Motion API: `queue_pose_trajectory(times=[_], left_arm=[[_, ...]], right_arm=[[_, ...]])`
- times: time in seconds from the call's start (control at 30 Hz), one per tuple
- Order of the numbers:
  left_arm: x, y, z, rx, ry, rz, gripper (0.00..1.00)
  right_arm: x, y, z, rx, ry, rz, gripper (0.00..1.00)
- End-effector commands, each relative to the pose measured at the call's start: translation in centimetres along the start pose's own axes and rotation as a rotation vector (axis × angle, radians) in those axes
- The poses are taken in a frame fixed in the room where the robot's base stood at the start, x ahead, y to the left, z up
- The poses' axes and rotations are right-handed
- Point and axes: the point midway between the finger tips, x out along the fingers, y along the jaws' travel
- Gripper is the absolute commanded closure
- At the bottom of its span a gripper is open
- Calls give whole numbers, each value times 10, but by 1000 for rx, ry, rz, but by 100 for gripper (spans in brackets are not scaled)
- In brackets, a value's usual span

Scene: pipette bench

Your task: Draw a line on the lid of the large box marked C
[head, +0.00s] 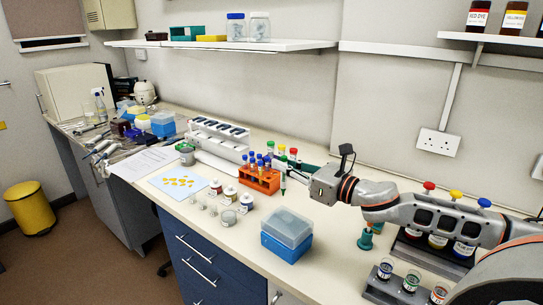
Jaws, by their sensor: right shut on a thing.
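My right gripper (290,173) reaches in from the right, over the bench beside the orange tube rack. It is shut on a slim dark green pen-like thing (283,186), held roughly upright with its lower end pointing down. The gripper's fingers partly hide it. A blue box with a translucent lid (289,226) stands near the front edge of the bench, below and apart from the held thing. Another blue box with a pale lid (163,124) stands at the far left. I cannot read a letter C on either box. My left gripper is not in view.
The orange rack (262,182) holds several capped tubes, close to my right gripper. Small jars (230,194) stand left of the near box. A teal holder (366,239) stands under my right arm, and a dark rack of jars (408,284) is at the front right.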

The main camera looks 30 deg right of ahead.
Motion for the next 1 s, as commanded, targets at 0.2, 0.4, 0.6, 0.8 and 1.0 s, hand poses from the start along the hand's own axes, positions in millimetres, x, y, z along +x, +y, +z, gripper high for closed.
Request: queue_pose_trajectory(times=[0.2, 0.4, 0.6, 0.8, 1.0], left_arm=[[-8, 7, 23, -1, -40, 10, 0], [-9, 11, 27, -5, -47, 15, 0], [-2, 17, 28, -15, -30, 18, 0], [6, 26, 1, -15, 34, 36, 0], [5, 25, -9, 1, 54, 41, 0]], right_arm=[[0, 0, -4, 0, 0, 0, 100], [0, 0, -18, 3, 1, -1, 100], [0, 0, -38, -1, -1, -1, 100], [0, 0, -51, 0, 0, -1, 100], [0, 0, -51, -1, 1, -1, 100]])
